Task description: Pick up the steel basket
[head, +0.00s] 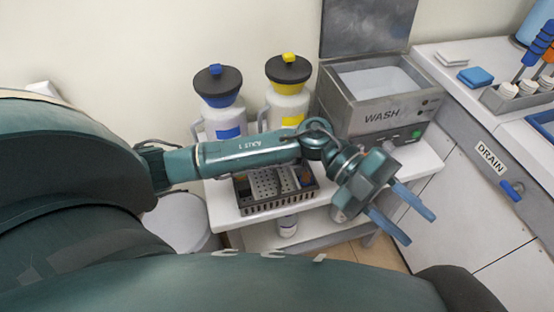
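A dark metal basket (276,208) with a slotted side and perforated inside sits on the white side table, below the two white jugs. It looks like the steel basket; my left arm crosses in front of its back edge and hides part of it. My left gripper (418,228) is to the right of the basket, past the table's front edge. Its two blue fingers are spread apart with nothing between them. My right gripper is out of view.
A steel WASH tank (374,122) with its lid raised stands behind my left wrist. White jugs with blue (218,101) and yellow (288,96) caps stand behind the basket. A counter with a DRAIN label (490,158) is at right. A round white container (182,222) is left of the table.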

